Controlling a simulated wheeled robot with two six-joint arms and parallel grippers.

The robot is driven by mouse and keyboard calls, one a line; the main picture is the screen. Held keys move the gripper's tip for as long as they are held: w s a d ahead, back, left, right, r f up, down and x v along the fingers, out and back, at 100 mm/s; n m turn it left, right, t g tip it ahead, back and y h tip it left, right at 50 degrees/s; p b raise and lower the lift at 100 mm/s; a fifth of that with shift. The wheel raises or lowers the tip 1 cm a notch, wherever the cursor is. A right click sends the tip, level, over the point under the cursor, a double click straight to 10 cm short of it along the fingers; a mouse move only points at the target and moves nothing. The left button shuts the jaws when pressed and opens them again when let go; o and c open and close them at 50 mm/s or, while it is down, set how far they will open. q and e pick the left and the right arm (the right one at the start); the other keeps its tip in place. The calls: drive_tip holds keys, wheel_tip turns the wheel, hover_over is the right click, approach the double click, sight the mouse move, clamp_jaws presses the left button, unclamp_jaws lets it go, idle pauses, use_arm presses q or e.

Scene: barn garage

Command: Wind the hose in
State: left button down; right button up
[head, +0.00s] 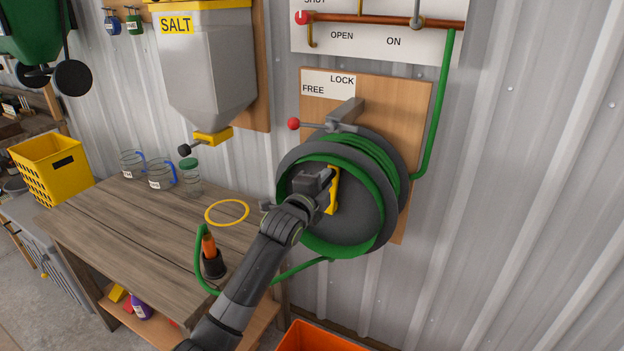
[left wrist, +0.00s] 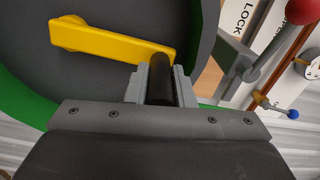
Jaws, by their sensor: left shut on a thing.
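The hose reel (head: 287,165) is a dark grey drum on a wooden board on the wall. Green hose (head: 372,152) is wound on it. A run of hose leaves its underside leftward to the table's edge, ending at an orange and black nozzle (head: 210,250). My left gripper (head: 322,180) is at the reel's face, shut on the black handle (left wrist: 159,88) of the yellow crank (head: 334,190). In the left wrist view the crank arm (left wrist: 115,40) points right towards the fingers. The lock lever's red knob (head: 293,124) is at the left, below FREE. My right gripper is out of view.
The wooden table (head: 120,235) at left holds a yellow ring (head: 227,212) and several jars near the wall. A salt hopper (head: 205,70) hangs above it. An orange bin (head: 315,338) stands below the reel. The wall right of the reel is clear.

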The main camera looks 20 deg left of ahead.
sight(335, 187)
use_arm(q)
drive_tip(key=d+f+m, duration=0.2)
drive_tip(key=d+m, duration=0.3)
drive_tip(key=d, duration=0.1)
drive_tip(key=shift+s+d+f+m, duration=0.15)
drive_tip(key=shift+d+f+m, duration=0.15)
drive_tip(key=shift+f, duration=0.1)
idle(0.4)
drive_tip(key=c, duration=1.3)
unclamp_jaws()
drive_tip(key=shift+o, duration=0.2)
drive_tip(key=s+b, duration=0.3)
drive_tip(key=s, duration=1.4)
drive_tip(key=shift+s+a, duration=0.2)
drive_tip(key=shift+a, duration=0.1)
